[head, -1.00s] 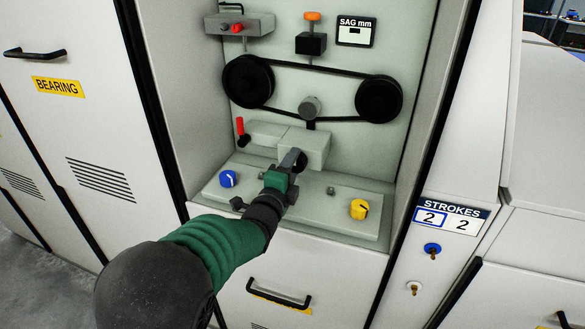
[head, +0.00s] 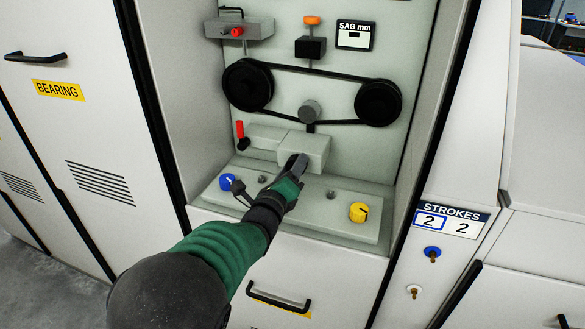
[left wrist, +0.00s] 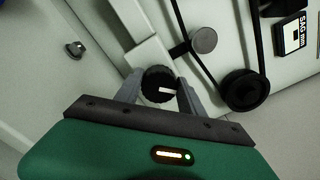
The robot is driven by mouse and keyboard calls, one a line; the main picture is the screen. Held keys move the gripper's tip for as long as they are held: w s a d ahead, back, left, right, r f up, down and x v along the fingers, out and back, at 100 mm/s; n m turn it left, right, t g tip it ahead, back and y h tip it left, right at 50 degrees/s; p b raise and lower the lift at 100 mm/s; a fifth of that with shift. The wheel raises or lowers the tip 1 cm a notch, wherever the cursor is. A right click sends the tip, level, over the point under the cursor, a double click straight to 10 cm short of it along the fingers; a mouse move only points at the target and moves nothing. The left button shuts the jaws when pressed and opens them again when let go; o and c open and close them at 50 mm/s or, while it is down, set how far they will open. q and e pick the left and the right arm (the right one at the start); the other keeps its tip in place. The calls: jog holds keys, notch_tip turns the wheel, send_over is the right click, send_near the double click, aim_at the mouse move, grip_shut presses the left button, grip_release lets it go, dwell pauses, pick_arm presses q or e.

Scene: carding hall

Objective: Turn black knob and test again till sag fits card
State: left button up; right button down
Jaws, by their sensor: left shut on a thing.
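The black knob (left wrist: 158,83) with a white mark sits on a grey block (head: 305,148) below the belt. In the left wrist view it is between the two fingers of my left gripper (left wrist: 160,92), which is shut on it. In the head view my left gripper (head: 297,165) covers the knob. The SAG mm display (head: 355,35) is on the back panel; its reading is too small to tell. A black belt (head: 312,68) runs over two black pulleys, with a small grey roller (head: 309,111) at its lower run. My right gripper is not in view.
A blue knob (head: 227,182) and a yellow knob (head: 358,212) are on the ledge. A red lever (head: 240,130) is left of the block. An orange-topped plunger (head: 312,20) is above the belt. The STROKES card (head: 450,220) shows 2 and 2. Cabinet walls flank the recess.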

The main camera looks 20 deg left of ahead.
pick_arm(q)
jog(key=shift+d+f, duration=0.15)
jog(key=shift+f, duration=0.35)
jog(key=o, duration=1.4)
jog(key=shift+r, duration=0.1)
jog(key=shift+c, duration=0.2)
jog(key=shift+r, duration=0.15)
